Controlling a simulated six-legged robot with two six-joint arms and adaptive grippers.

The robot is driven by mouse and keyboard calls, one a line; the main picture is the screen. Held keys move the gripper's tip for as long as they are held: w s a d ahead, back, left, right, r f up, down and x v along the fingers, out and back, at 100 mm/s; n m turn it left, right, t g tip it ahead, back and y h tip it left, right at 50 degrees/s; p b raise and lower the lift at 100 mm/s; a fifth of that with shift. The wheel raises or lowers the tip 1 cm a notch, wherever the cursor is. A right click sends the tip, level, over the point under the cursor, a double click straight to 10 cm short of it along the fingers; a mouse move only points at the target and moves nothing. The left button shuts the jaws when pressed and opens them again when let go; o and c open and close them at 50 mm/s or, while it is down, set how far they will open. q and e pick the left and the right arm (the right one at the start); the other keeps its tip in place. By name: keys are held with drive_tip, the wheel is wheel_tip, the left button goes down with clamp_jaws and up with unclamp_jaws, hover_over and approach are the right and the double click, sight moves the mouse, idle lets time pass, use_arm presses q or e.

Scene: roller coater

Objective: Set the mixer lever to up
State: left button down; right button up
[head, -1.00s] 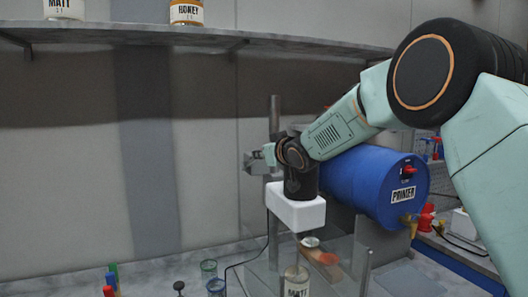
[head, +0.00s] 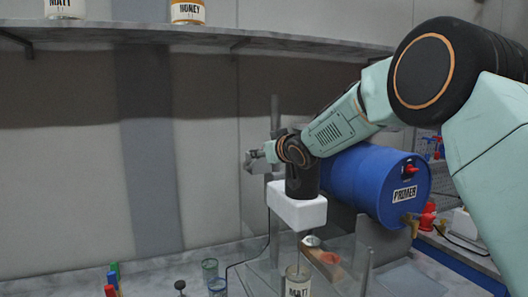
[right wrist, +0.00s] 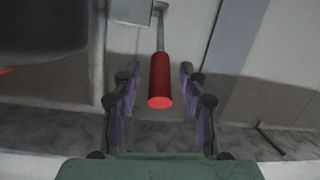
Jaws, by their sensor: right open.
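The mixer lever ends in a red cylindrical handle (right wrist: 160,82) on a thin grey rod, seen in the right wrist view. My right gripper (right wrist: 160,70) is open, with one finger on each side of the handle and a visible gap to each. In the head view the right gripper (head: 257,160) is beside the mixer's post, and the red handle cannot be made out there. The mixer has a black motor (head: 303,182) above a white housing (head: 297,208). A tin labelled MATT (head: 297,283) stands below it. My left gripper is not in view.
A blue primer drum (head: 365,185) lies behind and right of the mixer. Clear panels (head: 340,245) surround the tin. Glass cups (head: 210,268) and coloured handles (head: 112,280) are at the lower left. A shelf (head: 190,38) with tins runs above.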

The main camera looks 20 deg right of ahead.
drive_tip(key=v, duration=1.2)
idle(0.3)
